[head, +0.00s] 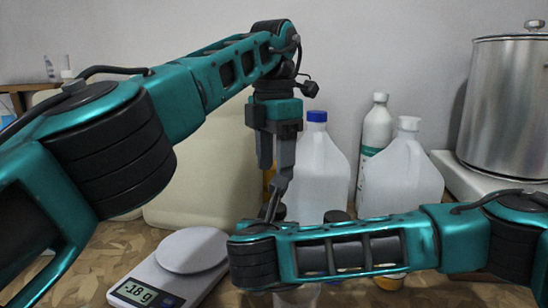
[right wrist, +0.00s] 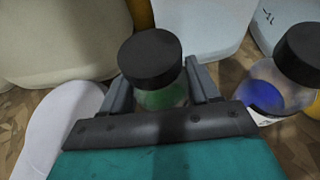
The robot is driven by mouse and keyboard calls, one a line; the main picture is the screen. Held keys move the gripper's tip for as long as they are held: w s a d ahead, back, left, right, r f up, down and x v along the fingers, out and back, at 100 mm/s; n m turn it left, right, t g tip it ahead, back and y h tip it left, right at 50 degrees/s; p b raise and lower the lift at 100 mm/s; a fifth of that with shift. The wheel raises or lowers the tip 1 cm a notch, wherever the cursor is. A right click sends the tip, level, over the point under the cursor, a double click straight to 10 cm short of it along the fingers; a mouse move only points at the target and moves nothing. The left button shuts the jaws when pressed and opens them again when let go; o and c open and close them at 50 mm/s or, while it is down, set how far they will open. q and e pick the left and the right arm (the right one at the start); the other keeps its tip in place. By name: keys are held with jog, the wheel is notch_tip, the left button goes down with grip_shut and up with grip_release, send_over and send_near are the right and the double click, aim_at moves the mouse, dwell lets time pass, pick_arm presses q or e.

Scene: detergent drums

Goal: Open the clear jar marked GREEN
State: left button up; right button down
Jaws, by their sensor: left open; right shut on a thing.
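In the right wrist view, my right gripper (right wrist: 162,92) is shut around a clear jar (right wrist: 165,97) with green contents and a black lid (right wrist: 150,58). The lid is on the jar, above the fingers. No marking on this jar is readable. In the head view my right forearm covers most of the jar; a black lid (head: 279,212) shows just above the forearm, probably this jar's. My left gripper (head: 271,190) points down, open, with its fingertips close to that lid. I cannot tell whether they touch it.
A jar with blue contents (right wrist: 262,97) and black lid stands to the right. Behind stand a large pale drum (head: 200,170), a blue-capped jug (head: 318,165), white bottles (head: 402,178) and a steel pot (head: 505,105).

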pick_arm(q)
jog(key=m, duration=0.4)
jog(key=shift+r, duration=0.1)
jog(key=shift+f, duration=3.95)
jog(key=shift+c, duration=0.2)
jog(key=c, duration=0.9)
jog(key=n, duration=0.7)
jog(key=shift+r, duration=0.2)
jog(key=shift+r, duration=0.95)
